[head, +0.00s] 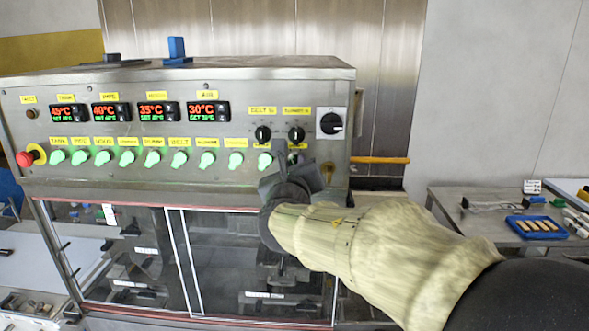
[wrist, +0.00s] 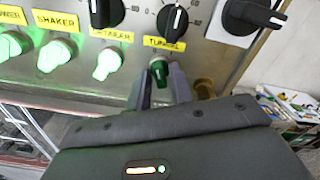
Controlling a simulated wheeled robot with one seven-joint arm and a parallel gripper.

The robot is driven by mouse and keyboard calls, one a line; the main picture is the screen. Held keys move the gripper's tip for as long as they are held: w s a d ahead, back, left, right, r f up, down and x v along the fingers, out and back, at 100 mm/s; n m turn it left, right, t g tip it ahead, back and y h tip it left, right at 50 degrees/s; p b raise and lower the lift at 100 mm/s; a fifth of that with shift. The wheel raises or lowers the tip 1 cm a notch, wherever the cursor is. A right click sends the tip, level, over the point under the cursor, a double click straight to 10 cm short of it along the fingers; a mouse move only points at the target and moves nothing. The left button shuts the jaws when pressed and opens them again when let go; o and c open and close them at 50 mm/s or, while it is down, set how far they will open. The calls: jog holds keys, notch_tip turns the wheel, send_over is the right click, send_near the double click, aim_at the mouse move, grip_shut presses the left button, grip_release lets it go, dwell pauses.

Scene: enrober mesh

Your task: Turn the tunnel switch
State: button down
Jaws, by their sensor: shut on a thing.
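The tunnel switch (wrist: 159,69) is a small dark green knob below the yellow TUNNEL label (wrist: 164,43) in the wrist view. It looks unlit, unlike the bright green switches to its left. Its handle stands roughly upright. My gripper (wrist: 160,80) has one finger on each side of the knob and is shut on it. In the head view my gripper (head: 292,158) is at the right end of the switch row and hides most of the tunnel switch.
The lit detailer switch (wrist: 108,64) is close on the left. Black dials (wrist: 172,20) sit above, and a large black rotary switch (head: 331,123) is at upper right. A red emergency button (head: 25,159) is at the far left. A side table (head: 480,228) stands at right.

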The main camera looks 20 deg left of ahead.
jog(key=shift+n, duration=0.5)
jog(key=c, duration=1.5)
grip_release()
jog(key=b+v, duration=0.5)
jog(key=v, duration=1.2)
jog(key=shift+s+a, duration=0.1)
jog(key=shift+s, duration=0.1)
jog(key=shift+f, duration=0.1)
